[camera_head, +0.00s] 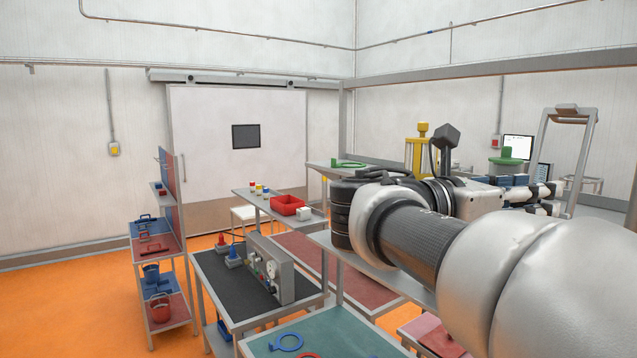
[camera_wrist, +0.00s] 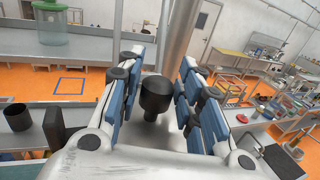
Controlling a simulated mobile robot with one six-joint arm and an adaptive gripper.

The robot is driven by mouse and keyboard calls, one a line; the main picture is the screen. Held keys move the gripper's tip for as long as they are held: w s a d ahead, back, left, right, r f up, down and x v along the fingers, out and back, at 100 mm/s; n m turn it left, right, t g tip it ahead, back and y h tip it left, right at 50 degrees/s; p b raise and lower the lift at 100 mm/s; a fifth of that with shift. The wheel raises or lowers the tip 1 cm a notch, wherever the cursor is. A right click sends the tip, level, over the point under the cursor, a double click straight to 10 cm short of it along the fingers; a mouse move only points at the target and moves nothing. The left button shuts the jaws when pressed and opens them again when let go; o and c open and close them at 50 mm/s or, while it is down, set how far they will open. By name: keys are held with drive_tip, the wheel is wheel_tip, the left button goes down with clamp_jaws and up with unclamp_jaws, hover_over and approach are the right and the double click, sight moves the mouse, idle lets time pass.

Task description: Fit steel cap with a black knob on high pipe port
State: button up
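My gripper (camera_wrist: 158,68) is open, with blue and black finger pads on both sides. A black knob (camera_wrist: 156,95) stands between the fingers in the wrist view, with a visible gap to each pad. Grey metal lies below the knob, but I cannot tell whether it is the steel cap or a shelf. A vertical steel pipe (camera_wrist: 182,38) rises just beyond the fingertips; its port is not visible. In the head view my gripper (camera_head: 545,190) is at the right, partly behind my arm.
In the wrist view, a black cup (camera_wrist: 18,117) and a dark block (camera_wrist: 54,128) stand at left. A green-lidded jar (camera_wrist: 52,24) stands on a grey bench. In the head view, a red bin (camera_head: 287,205) and a workbench with a socket panel (camera_head: 270,268) stand left of my arm.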

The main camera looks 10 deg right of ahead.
drive_tip(key=shift+o, duration=0.9)
drive_tip(key=shift+r, duration=0.2)
drive_tip(key=a, duration=1.2)
drive_tip(key=shift+s+r, duration=0.4)
drive_tip(key=shift+s, duration=0.05)
